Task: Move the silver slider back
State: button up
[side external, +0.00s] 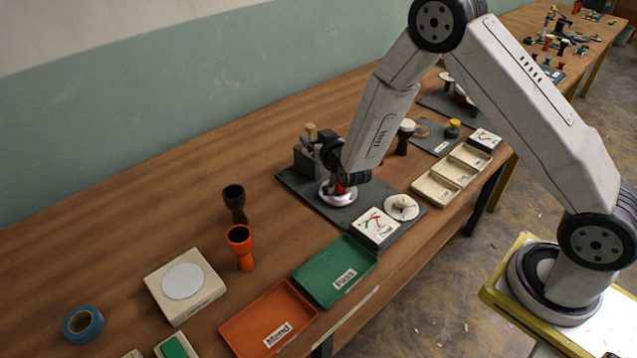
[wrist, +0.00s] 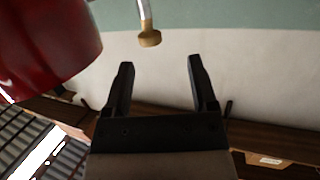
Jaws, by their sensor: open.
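My gripper shows in the wrist view (wrist: 159,72) with its two dark fingers apart and nothing between them. A silver rod with a tan knob (wrist: 149,38) hangs into that view from the top, beyond the fingertips; I cannot tell whether it is the silver slider. A glossy red rounded body (wrist: 45,45) fills the upper left, beside the left finger. In the side view my wrist is low over a dark grey board (side external: 300,186), near a round silver-rimmed base (side external: 338,199) with red above it. My arm partly hides this spot, and no slider can be made out there.
A dark block with a tan-topped piece (side external: 311,132) stands at the board's back. Green (side external: 335,270) and orange (side external: 268,318) trays, plus black (side external: 234,203) and orange (side external: 240,247) goblets, stand left.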

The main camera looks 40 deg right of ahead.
aim_at(309, 125)
jog(key=shift+w+d+f+m+t+h, duration=0.2)
jog(key=shift+d+f+m+t+h, duration=0.25)
jog(key=shift+t+h, duration=0.4)
jog(key=shift+w, duration=0.15)
jog(key=shift+x, duration=3.7)
jog(key=shift+d+f, duration=0.1)
jog(key=shift+d, duration=0.05)
grip_shut()
